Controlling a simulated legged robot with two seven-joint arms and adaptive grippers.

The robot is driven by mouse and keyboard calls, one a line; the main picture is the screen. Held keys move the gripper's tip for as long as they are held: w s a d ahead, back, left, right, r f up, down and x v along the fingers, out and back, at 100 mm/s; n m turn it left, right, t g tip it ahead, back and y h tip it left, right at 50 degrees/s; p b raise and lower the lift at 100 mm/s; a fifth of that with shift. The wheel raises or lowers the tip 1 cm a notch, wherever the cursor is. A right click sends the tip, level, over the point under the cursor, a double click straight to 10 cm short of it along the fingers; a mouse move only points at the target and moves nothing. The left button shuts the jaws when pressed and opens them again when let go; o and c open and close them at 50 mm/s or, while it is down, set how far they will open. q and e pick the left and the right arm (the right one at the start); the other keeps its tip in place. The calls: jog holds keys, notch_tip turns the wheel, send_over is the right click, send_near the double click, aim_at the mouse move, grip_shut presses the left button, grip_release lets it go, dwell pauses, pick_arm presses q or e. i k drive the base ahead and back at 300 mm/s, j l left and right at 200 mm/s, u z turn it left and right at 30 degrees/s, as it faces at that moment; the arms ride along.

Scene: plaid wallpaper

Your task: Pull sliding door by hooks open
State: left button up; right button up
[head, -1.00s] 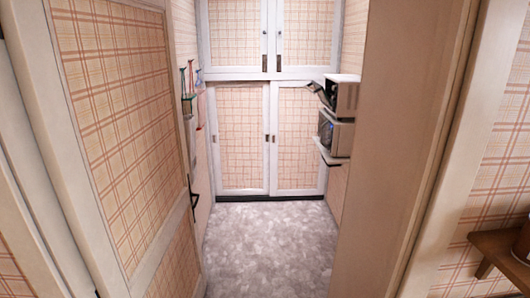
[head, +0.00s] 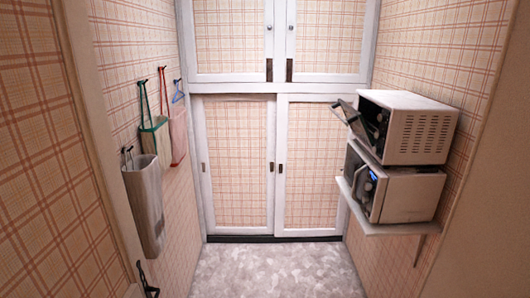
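Two lower plaid door panels with white frames stand closed at the far end of the narrow room. The left panel (head: 238,165) and the right panel (head: 309,165) meet near the middle. Small dark recessed pulls show on their frames, one at the left edge (head: 203,167) and others near the middle seam (head: 272,167). Dark hooks (head: 127,157) on the left wall hold hanging bags. Another dark hook-like handle (head: 147,281) shows at the lower left, on the edge of the near door or frame. Neither of my grippers is in view.
Two stacked white microwaves, the upper one (head: 405,127) with its door open, stand on a wall shelf (head: 385,226) that juts out at right. The grey floor (head: 275,270) between is clear. Upper cupboards (head: 230,37) are closed.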

aim_at(234, 134)
jog(key=i+l+u, duration=0.15)
jog(key=i, duration=2.05)
